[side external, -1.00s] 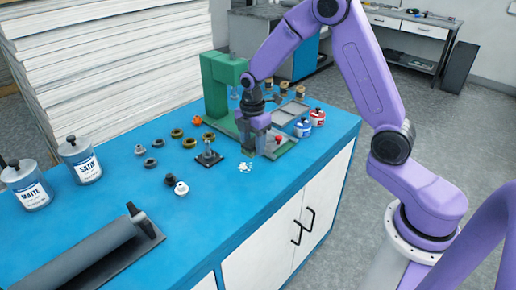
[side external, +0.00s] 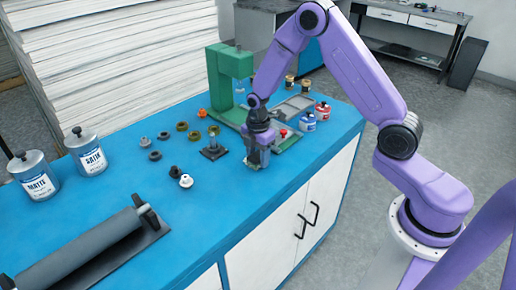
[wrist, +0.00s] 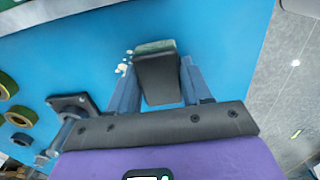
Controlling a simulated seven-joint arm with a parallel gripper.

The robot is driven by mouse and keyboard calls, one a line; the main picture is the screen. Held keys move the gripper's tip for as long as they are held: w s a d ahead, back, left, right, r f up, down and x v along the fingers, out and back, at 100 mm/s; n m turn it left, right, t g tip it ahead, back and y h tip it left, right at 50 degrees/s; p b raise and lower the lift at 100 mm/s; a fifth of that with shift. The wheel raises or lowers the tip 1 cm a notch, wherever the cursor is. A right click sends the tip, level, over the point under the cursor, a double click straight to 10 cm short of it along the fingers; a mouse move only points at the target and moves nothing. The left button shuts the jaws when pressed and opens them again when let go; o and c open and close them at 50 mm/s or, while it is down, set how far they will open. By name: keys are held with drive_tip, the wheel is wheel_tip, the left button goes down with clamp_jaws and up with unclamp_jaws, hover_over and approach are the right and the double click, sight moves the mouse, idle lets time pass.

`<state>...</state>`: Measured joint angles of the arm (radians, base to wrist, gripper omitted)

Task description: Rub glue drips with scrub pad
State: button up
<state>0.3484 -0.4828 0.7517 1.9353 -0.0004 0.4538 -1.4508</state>
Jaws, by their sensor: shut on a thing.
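My gripper (side external: 256,162) is low over the blue bench top, its fingers pointing down. In the wrist view my gripper (wrist: 158,76) is shut on the scrub pad (wrist: 160,84), a dark block with a green edge at its far end. White glue drips (wrist: 125,67) lie on the bench just left of the pad, beside the left finger. Part of the patch may be hidden under the pad. I cannot tell whether the pad touches the bench.
A black post on a square base (side external: 213,152) stands close left of the gripper. A green press (side external: 230,80) and a grey tray (side external: 294,107) are behind. Rings and knobs lie further left.

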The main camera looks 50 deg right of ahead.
sight(240, 155)
drive_tip(key=shift+w+f, duration=0.1)
drive_tip(key=shift+w, duration=0.35)
drive_tip(key=shift+c, duration=0.4)
drive_tip(key=shift+w+f, duration=0.15)
drive_tip(key=shift+w, duration=3.2)
drive_tip(key=shift+s, duration=3.65)
drive_tip(key=shift+s+a, duration=0.15)
drive_tip(key=shift+s, duration=0.1)
drive_tip(key=shift+w+a, duration=0.1)
drive_tip(key=shift+w, duration=3.8)
drive_tip(key=shift+s, duration=3.8)
drive_tip(key=shift+r, duration=4.1)
